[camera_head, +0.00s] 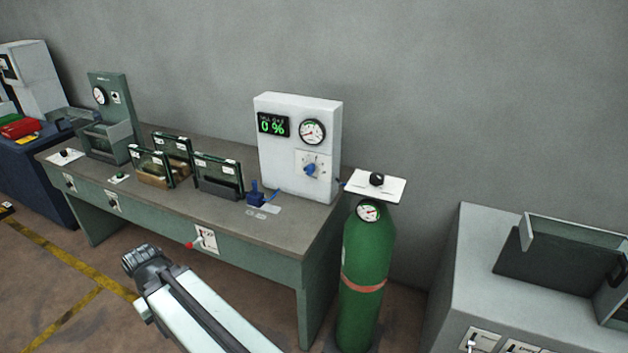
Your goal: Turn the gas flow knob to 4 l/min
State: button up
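A white control box (300,150) stands at the right end of the green workbench. Its front has a green display (273,125) reading 0 %, a round gauge (312,132), and a blue knob (310,169) on a white scale plate. The scale numbers are too small to read. A black knob (377,179) sits on a white plate above the green gas cylinder (366,265). I cannot tell by label which knob is the gas flow knob. My gripper (140,258) is at lower left, in front of the bench and apart from both knobs. Its fingers are not clear.
Several glass-framed panels (218,176) and a small blue device (256,195) stand on the bench. A red-tipped lever (194,244) is on the bench front. A grey cabinet (480,270) stands right of the cylinder. Open floor lies at lower left.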

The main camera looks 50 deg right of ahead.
aim_at(309, 170)
jog(key=z, duration=0.15)
jog(key=i, duration=0.85)
jog(key=u, duration=0.05)
